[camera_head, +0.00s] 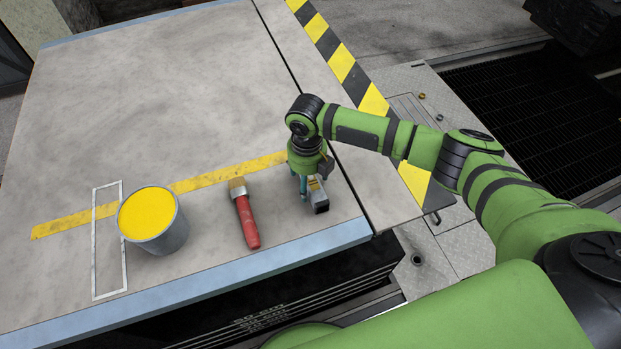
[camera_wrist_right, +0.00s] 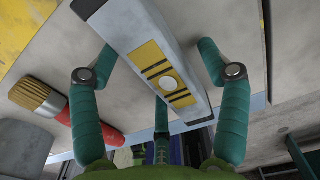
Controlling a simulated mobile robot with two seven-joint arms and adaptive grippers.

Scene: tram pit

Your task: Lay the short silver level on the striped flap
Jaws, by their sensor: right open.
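The short silver level (camera_head: 319,197) lies on the tabletop near its front edge, just left of the seam. Its dark end faces front. In the right wrist view the level (camera_wrist_right: 150,58) shows a yellow window with black lines and a pale round vial. My right gripper (camera_head: 306,188) is over the level, open, with teal fingers on either side of it; in the wrist view gaps show between fingers and level. The gripper hides part of the level in the head view. The striped flap (camera_head: 372,188) is the panel right of the seam, with yellow-black stripes along its outer edge. My left gripper is out of view.
A red-handled brush (camera_head: 246,220) lies left of the level. Further left stands a grey bucket of yellow paint (camera_head: 150,218) over a white outlined rectangle (camera_head: 94,250). A yellow line (camera_head: 215,178) crosses the table. The flap's surface is clear; my right arm passes above it.

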